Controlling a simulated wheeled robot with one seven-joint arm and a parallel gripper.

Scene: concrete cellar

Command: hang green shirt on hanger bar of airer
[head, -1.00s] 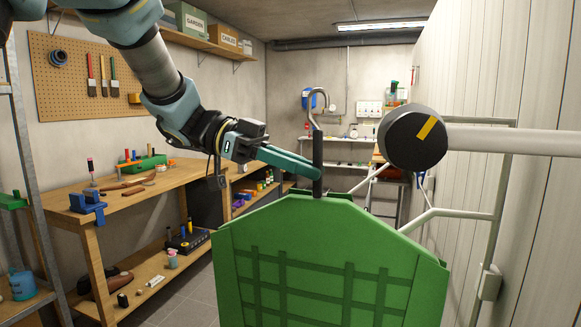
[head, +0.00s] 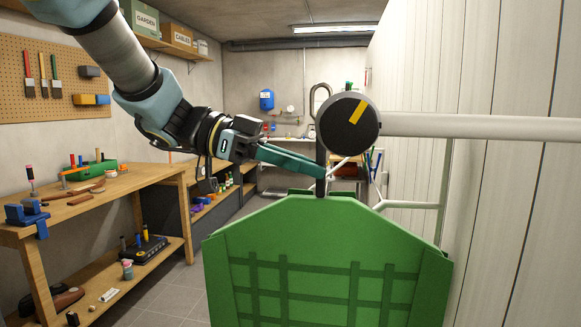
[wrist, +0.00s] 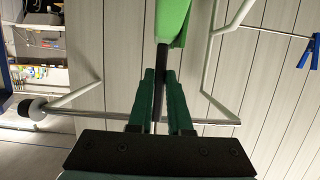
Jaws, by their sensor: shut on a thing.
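The green shirt (head: 320,250) with darker check bands hangs from a dark hanger, broad and upright, in the lower middle of the head view. My gripper (head: 322,172) is shut on the hanger's dark neck (head: 321,185), just above the collar. The hanger hook (head: 319,90) rises above it, partly hidden behind the black end cap (head: 348,123) of the airer's pale hanger bar (head: 480,127). I cannot tell whether hook and bar touch. In the wrist view, my gripper (wrist: 160,78) pinches the neck, the shirt (wrist: 173,20) is above, and the bar (wrist: 85,112) crosses behind the fingers.
The airer's white bent tubes (head: 410,205) stand right of the shirt, close to the panelled wall (head: 480,60). A wooden workbench (head: 110,190) with tools is at left. Clear grey floor (head: 175,295) lies between bench and shirt.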

